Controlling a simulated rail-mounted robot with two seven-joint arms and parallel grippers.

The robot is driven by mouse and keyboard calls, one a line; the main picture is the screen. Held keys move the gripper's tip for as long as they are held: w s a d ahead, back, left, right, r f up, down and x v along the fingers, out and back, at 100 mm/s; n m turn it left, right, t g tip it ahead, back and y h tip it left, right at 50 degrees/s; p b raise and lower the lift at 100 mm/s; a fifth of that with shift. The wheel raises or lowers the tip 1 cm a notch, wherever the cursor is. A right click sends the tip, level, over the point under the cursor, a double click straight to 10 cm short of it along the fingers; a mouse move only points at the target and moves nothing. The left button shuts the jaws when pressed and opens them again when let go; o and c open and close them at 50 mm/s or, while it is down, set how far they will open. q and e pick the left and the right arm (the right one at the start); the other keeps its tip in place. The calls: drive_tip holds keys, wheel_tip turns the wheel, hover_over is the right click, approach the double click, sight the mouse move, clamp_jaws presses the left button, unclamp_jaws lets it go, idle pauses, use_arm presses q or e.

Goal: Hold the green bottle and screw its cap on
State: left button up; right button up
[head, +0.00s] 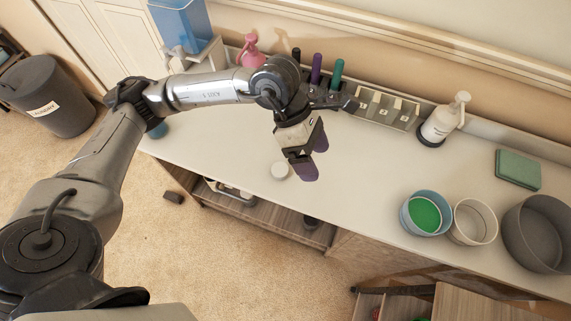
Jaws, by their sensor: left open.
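My left gripper (313,157) hangs over the white counter with its purple-tipped fingers apart and nothing between them. My right gripper is not in view.
A purple upright thing (316,68) and a pink bottle (250,50) stand at the back. A sectioned tray (385,107) and white pump bottle (441,122) are further right. A blue bowl (410,222), white bowl (474,222) and grey bowl (540,235) line the front right. Mid-counter is clear.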

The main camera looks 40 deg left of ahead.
use_arm(q)
drive_tip(key=a+f+m+y, duration=0.3)
drive_tip(key=a+m+y, duration=0.4)
drive_tip(key=m, duration=0.6)
drive_tip(key=a, duration=0.2)
drive_tip(key=shift+w+a+m, duration=0.2)
drive_tip(key=shift+a+m, duration=0.1)
drive_tip(key=shift+f, duration=0.1)
drive_tip(key=shift+f, duration=0.15)
drive_tip(key=b, duration=0.2)
hover_over(280, 166)
wheel_tip(280, 166, down, 8)
drive_tip(key=shift+d+f, duration=0.1)
drive_tip(key=shift+f, duration=0.1)
